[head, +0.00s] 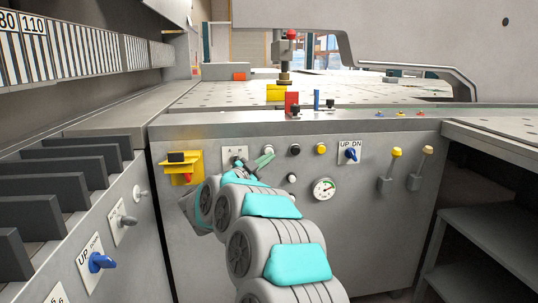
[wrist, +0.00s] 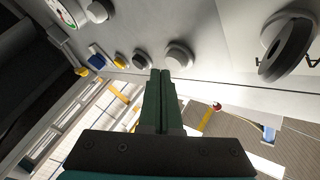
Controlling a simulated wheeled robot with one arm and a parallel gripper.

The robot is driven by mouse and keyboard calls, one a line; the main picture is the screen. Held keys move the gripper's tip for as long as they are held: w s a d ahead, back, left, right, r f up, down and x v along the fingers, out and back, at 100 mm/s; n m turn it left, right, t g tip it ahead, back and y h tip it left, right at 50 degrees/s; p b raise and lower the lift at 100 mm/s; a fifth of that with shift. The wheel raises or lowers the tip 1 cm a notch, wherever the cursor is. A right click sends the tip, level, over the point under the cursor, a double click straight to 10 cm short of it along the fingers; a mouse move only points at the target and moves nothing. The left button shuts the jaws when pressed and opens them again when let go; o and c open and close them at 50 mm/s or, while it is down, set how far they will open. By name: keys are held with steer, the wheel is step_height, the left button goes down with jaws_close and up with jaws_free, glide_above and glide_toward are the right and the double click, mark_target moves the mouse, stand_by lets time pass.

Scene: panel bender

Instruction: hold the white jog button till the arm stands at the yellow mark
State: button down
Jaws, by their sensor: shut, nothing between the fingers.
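My gripper (head: 266,157) is shut and empty at the front panel, its green fingers close together. In the wrist view its fingertips (wrist: 160,74) point toward a pale round button (wrist: 179,55); I cannot tell whether they touch it. In the head view that spot is hidden by the fingers. Another white button (head: 291,178) sits lower on the panel, beside the gauge, and shows in the wrist view (wrist: 101,10). Which one is the jog button I cannot read. On the table a post with a red top (head: 291,36) stands behind a yellow block (head: 276,93); whether this is the mark is unclear.
The panel has a black button (head: 295,150), a yellow button (head: 321,149), a blue UP/DN switch (head: 351,153) and a gauge (head: 324,188). Two yellow-topped levers (head: 396,153) are at right.

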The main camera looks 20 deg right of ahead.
steer(key=shift+s, duration=0.2)
steer(key=s, duration=0.1)
steer(key=s+a, duration=0.1)
steer(key=s, duration=0.1)
steer(key=s+b, duration=0.1)
steer(key=shift+s+a, duration=0.25)
steer(key=shift+s, duration=0.1)
stand_by(0.3)
stand_by(0.6)
